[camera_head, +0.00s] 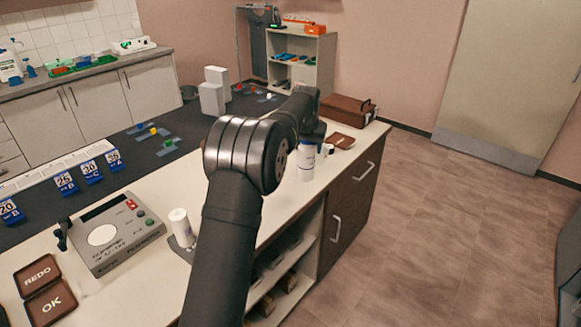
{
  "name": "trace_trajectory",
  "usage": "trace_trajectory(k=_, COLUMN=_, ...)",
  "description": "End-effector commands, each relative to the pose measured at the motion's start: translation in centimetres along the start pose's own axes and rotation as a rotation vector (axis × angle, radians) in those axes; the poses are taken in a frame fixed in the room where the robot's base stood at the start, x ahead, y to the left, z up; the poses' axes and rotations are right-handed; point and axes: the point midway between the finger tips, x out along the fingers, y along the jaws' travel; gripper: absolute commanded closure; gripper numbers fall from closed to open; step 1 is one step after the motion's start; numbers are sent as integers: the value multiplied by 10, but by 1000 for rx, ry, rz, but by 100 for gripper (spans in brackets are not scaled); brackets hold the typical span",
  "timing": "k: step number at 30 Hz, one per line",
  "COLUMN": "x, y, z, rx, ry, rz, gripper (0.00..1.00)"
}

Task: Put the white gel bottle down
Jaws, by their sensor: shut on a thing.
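The white gel bottle (306,166) is upright, with a small blue mark on its upper part. It is at the right end of the counter (283,205), close to the front edge. My gripper (311,136) is at the bottle's top and shut on it. My arm hides part of the gripper and the counter behind it. I cannot tell whether the bottle's base touches the counter.
A brown case (346,110) and a brown plate (341,141) lie beyond the bottle. A small white object stands right beside it. A grey device (110,235), a white cup-like object (181,228) and REDO/OK plates (45,285) occupy the near left.

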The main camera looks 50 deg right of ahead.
Motion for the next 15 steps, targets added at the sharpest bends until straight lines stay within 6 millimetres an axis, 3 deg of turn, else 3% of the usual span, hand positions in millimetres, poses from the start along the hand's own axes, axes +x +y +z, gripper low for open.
trace_trajectory(k=7, x=40, y=-49, z=-6, rx=-2, ry=0, rz=0, gripper=89)
trace_trajectory(k=15, x=55, y=-65, z=-8, rx=1, ry=1, rz=0, gripper=89)
